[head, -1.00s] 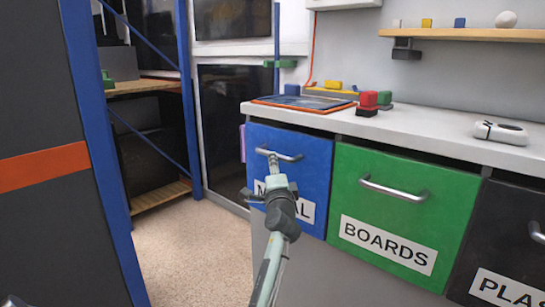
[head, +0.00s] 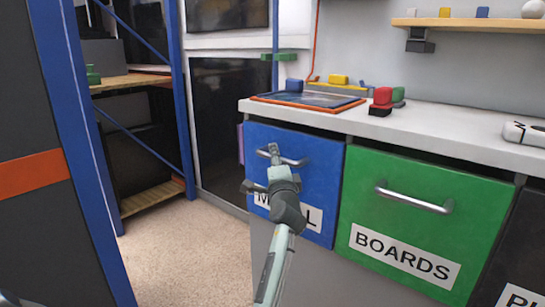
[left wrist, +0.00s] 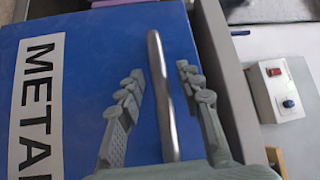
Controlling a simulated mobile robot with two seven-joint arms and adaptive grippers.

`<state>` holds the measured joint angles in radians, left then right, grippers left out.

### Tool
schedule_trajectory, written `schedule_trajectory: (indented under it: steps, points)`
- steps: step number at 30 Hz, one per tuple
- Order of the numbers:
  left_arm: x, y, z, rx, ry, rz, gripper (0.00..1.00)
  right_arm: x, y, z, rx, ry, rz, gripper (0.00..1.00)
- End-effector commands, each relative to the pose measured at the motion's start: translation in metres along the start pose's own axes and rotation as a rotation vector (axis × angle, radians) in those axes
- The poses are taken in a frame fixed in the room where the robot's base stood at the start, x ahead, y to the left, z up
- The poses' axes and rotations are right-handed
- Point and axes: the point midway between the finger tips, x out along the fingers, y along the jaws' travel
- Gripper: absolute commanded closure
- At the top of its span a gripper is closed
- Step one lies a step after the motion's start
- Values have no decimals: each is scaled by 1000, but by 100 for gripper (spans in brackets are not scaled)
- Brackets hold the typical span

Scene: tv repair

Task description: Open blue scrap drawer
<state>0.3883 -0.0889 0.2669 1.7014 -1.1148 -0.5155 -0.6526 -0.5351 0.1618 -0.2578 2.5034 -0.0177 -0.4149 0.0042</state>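The blue drawer (head: 322,170) with the "METAL" label is at the left end of the cabinet row and looks shut. Its silver bar handle (head: 294,161) is near its top edge. My left gripper (head: 272,165) is at this handle, covering part of the label. In the left wrist view, the handle (left wrist: 158,85) runs between the two grey fingers of my left gripper (left wrist: 160,97). The fingers are open, with visible gaps on both sides of the bar. The blue drawer front (left wrist: 90,90) fills the left of that view. My right gripper is not in view.
A green "BOARDS" drawer (head: 425,215) adjoins on the right, with a dark drawer (head: 525,245) beyond. The white countertop (head: 440,130) above carries an orange-edged panel (head: 305,103) and a red block (head: 381,101). A blue-framed shelf stands left. The floor (head: 190,245) before the drawers is clear.

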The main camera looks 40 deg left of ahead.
Motion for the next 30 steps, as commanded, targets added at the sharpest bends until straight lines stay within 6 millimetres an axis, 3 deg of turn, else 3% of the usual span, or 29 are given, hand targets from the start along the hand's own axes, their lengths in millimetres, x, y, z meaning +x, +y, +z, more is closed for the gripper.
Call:
schedule_trajectory:
  steps: [8,17,30]
  points:
    - [0,0,0,0,0,0,64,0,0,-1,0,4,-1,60]
    - [0,0,0,0,0,0,100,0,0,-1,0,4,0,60]
    - [-1,-1,0,0,-1,0,100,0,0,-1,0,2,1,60]
